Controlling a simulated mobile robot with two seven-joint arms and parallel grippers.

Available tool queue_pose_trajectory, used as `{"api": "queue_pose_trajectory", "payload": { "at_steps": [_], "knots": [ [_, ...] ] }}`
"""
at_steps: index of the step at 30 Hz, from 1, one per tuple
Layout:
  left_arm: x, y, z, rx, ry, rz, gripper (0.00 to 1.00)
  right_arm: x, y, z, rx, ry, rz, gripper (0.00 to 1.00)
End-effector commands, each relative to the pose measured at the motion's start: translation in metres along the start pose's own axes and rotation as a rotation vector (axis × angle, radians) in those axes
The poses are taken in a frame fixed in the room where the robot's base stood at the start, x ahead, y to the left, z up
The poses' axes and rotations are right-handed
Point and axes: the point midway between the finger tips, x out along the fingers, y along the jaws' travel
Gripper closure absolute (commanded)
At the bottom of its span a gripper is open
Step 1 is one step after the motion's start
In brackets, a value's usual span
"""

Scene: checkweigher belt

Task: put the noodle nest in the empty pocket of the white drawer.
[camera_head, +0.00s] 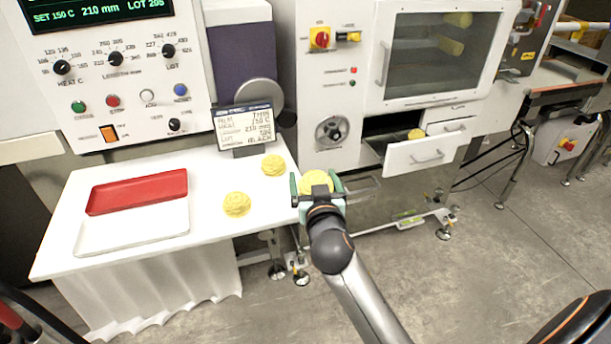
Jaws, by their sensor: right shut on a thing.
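My right gripper (318,187) is shut on a yellow noodle nest (316,180), held beside the right edge of the white table. Two more yellow noodle nests lie on the table, one nearer (236,204) and one farther back (273,165). The white drawer (426,153) is pulled out of the machine, to the right of and beyond my gripper. A yellow nest (415,134) sits in its right part, and the left part looks dark and empty. The drawer's inside is only partly visible. My left gripper is not in view.
A red tray (137,191) and a white tray (133,229) lie on the left of the white table (215,237). A small display sign (244,127) stands at its back. A control panel rises behind the table. The floor between table and drawer shows machine feet.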

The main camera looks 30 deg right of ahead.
Motion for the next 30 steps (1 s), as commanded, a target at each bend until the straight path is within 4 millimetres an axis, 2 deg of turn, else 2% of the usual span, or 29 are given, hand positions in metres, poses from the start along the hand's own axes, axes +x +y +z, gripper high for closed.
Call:
{"api": "queue_pose_trajectory", "payload": {
  "at_steps": [8,11,21,25,30],
  "knots": [
    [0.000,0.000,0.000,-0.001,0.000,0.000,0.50,-0.004,-0.001,-0.001,-0.006,0.003,-0.012,0.69],
    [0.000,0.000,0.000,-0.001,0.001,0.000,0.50,-0.019,-0.005,0.002,-0.023,0.010,-0.053,0.69],
    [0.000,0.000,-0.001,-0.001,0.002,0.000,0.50,-0.115,-0.035,0.009,-0.062,0.009,-0.312,0.69],
    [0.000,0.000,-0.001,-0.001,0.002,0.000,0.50,-0.135,-0.042,0.009,-0.061,0.004,-0.368,0.69],
    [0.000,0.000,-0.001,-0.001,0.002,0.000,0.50,-0.141,-0.045,0.009,-0.066,0.002,-0.390,0.69]
  ]
}}
